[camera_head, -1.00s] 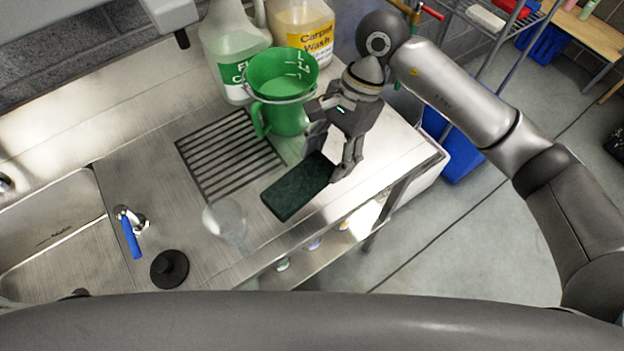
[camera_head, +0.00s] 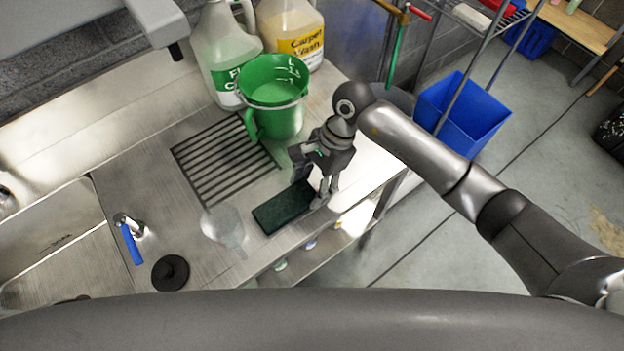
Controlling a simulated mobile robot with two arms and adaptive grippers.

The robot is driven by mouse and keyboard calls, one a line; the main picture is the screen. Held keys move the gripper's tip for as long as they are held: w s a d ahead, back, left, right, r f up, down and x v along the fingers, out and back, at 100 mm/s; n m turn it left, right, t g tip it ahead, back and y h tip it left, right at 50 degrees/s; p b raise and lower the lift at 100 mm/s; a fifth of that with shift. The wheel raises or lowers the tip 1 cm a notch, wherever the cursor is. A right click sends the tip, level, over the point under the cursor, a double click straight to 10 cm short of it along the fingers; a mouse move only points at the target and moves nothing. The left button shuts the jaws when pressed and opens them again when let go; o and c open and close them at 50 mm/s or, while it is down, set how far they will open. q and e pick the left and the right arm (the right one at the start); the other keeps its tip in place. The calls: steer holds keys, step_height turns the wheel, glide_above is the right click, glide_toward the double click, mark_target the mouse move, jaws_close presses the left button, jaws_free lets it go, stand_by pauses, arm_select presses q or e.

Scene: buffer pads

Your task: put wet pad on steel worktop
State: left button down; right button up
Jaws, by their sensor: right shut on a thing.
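The wet pad, a dark green flat rectangle (camera_head: 280,210), lies at the front edge of the steel worktop (camera_head: 150,140). My right gripper (camera_head: 318,196) is over the pad's right end, pointing down, and is shut on it. The pad looks level and at or just above the worktop; I cannot tell whether it touches. The fingers hide part of its right end. My left gripper is not in view.
A green measuring jug (camera_head: 272,100) stands behind the pad, close to my right gripper. Two chemical bottles stand behind it. A drain grille (camera_head: 215,165), a clear funnel-like item (camera_head: 222,226) and a black plug (camera_head: 170,272) are left of the pad. A blue bin (camera_head: 462,115) stands on the floor.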

steer(key=shift+f, duration=0.1)
steer(key=o, duration=0.9)
steer(key=shift+r, duration=0.3)
steer(key=b+v, duration=0.3)
steer(key=v, duration=0.8)
steer(key=shift+r+b, duration=0.35)
steer(key=shift+b, duration=0.05)
steer(key=shift+w+d, duration=0.1)
steer(key=shift+w, duration=0.05)
